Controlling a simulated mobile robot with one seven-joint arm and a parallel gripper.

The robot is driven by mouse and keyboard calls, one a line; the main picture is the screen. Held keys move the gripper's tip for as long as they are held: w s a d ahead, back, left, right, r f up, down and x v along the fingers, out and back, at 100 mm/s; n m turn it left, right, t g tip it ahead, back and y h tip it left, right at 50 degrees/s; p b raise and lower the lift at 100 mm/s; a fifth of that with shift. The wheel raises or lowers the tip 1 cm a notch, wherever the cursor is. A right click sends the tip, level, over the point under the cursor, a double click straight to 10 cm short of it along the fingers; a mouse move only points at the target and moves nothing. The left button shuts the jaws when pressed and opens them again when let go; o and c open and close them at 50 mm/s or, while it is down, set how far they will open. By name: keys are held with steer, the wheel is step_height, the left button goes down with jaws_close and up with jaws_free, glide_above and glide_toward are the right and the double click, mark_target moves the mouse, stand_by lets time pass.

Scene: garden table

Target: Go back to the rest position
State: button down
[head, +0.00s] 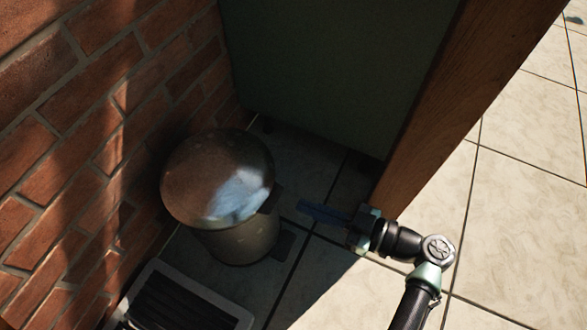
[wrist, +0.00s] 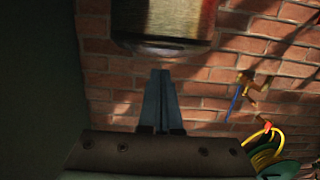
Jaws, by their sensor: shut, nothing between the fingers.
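My gripper (head: 308,209) is shut and empty, its dark blue fingers pointing left toward a metal bin. In the head view it is low, just right of the bin and by the lower end of a wooden post or panel edge. The wrist view shows the closed fingers (wrist: 160,82) in the middle, in front of a brick wall. No rest position is marked in either view.
The round-lidded bin (head: 220,190) stands by the brick wall (head: 70,110). A dark green panel (head: 335,70) and brown wood (head: 440,100) rise behind. A black-and-grey tray-like thing (head: 180,305) lies in front. A yellow hose (wrist: 262,148) shows in the wrist view.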

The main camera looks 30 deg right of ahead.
steer(key=shift+s+d+f, duration=0.35)
steer(key=shift+s+d, duration=0.25)
steer(key=shift+s, duration=0.2)
steer(key=shift+s+d+f, duration=0.3)
steer(key=shift+s+d, duration=0.3)
steer(key=shift+s, duration=0.2)
